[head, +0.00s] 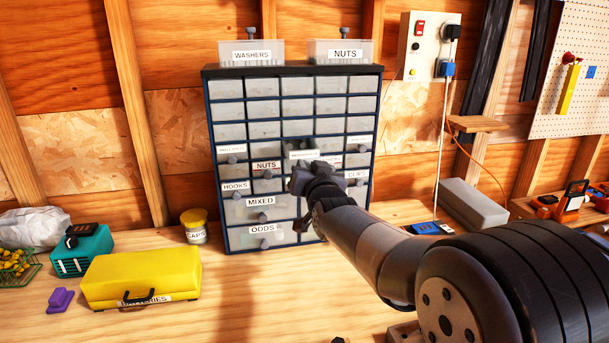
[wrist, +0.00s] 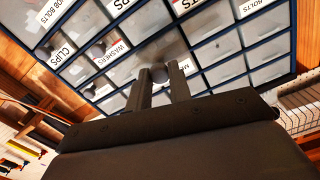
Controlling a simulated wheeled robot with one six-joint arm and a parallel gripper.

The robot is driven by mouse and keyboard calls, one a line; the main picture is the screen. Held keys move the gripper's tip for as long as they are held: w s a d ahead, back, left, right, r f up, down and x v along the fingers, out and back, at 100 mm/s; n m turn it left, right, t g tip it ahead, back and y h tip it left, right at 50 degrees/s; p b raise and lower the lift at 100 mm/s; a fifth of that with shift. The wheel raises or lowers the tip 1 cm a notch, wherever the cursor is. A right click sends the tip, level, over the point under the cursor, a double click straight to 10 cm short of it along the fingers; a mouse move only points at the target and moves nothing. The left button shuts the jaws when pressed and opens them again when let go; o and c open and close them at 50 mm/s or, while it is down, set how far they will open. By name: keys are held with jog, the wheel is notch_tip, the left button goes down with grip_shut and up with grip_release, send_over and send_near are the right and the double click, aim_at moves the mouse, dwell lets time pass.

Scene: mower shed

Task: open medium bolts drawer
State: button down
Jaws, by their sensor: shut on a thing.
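The drawer cabinet (head: 229,205) stands on the bench against the wall. In its middle column, one small drawer (head: 302,154) stands a little forward of its neighbours, with a dark gap above it. Its label is too small to read surely in the head view; in the wrist view only a first letter M shows beside my finger. My gripper (head: 303,172) is in front of this drawer. In the wrist view my gripper (wrist: 161,76) is shut on the drawer's round knob (wrist: 159,72), one finger on each side. My arm hides part of the cabinet's lower right.
Bins marked WASHERS (head: 251,54) and NUTS (head: 342,52) stand on top of the cabinet. A yellow BATTERIES case (head: 143,275) and a CAPS jar (head: 196,232) stand at left. A grey box (head: 473,204) lies at right. The bench front is mostly clear.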

jog(key=shift+s+d+r+b, duration=0.1)
jog(key=shift+s+b, duration=0.2)
jog(key=shift+s, duration=0.4)
jog(key=shift+s+d+r+b, duration=0.1)
jog(key=shift+s+b, duration=0.2)
jog(key=shift+s, duration=0.35)
jog(key=c, duration=1.3)
grip_release()
jog(key=shift+f, duration=0.1)
jog(key=shift+s, duration=0.1)
jog(key=s, duration=0.3)
jog(key=s+d+b, duration=0.1)
jog(key=s, duration=0.3)
jog(key=s+d+b, duration=0.1)
jog(key=s, duration=0.2)
jog(key=shift+s, duration=0.3)
jog(key=shift+w, duration=0.1)
jog(key=shift+w+a+p, duration=0.35)
jog(key=shift+w, duration=1.45)
jog(key=shift+w+a+p, duration=0.3)
jog(key=shift+w+p, duration=0.1)
jog(key=shift+w, duration=1.4)
jog(key=shift+w+a+p, duration=0.35)
jog(key=shift+w, duration=1.45)
